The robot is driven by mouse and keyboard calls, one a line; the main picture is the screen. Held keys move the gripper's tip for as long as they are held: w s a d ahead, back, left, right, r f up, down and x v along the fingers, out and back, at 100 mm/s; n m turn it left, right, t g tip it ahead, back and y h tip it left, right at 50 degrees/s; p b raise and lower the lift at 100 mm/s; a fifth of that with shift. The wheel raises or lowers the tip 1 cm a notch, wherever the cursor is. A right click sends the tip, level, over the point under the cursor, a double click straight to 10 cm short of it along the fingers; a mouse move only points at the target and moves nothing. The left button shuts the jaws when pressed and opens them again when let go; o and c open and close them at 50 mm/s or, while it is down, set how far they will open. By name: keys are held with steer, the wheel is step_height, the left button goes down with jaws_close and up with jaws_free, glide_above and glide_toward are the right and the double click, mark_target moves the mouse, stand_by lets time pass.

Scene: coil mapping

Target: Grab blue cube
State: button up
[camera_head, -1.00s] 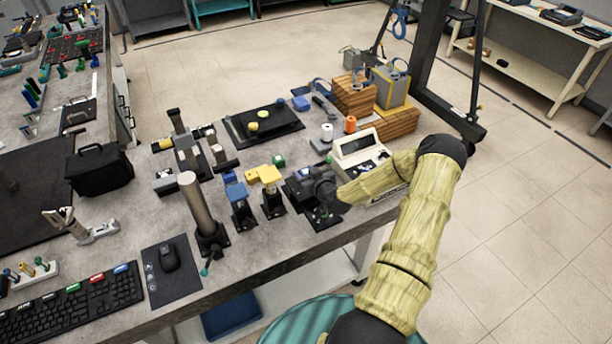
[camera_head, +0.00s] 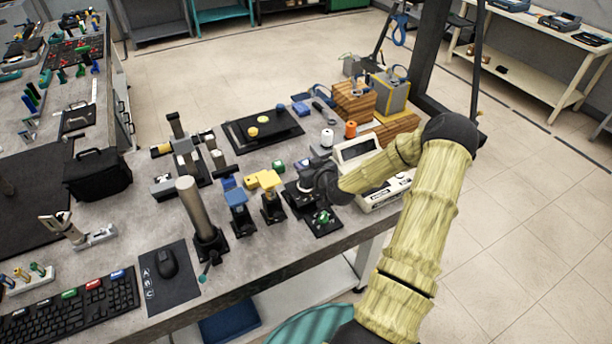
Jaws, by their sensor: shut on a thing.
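A small blue cube (camera_head: 303,164) shows at the tip of my gripper (camera_head: 312,171), among the machines on the grey workbench. My gripper is dark, reaches in from the right and is shut on the cube. The fingers and wrist hide part of it, and I cannot tell its exact height above the bench.
A blue-topped stand (camera_head: 236,197) and a yellow-topped stand (camera_head: 267,182) stand left of my gripper. A white console (camera_head: 357,150) is close on the right. A black tray (camera_head: 265,128) with yellow discs lies behind. Wooden blocks (camera_head: 353,103) stand at the back right.

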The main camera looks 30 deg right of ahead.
mark_target(305, 163)
steer(key=shift+r+b, duration=0.3)
steer(key=shift+r, duration=1.65)
steer(key=shift+a+f, duration=0.1)
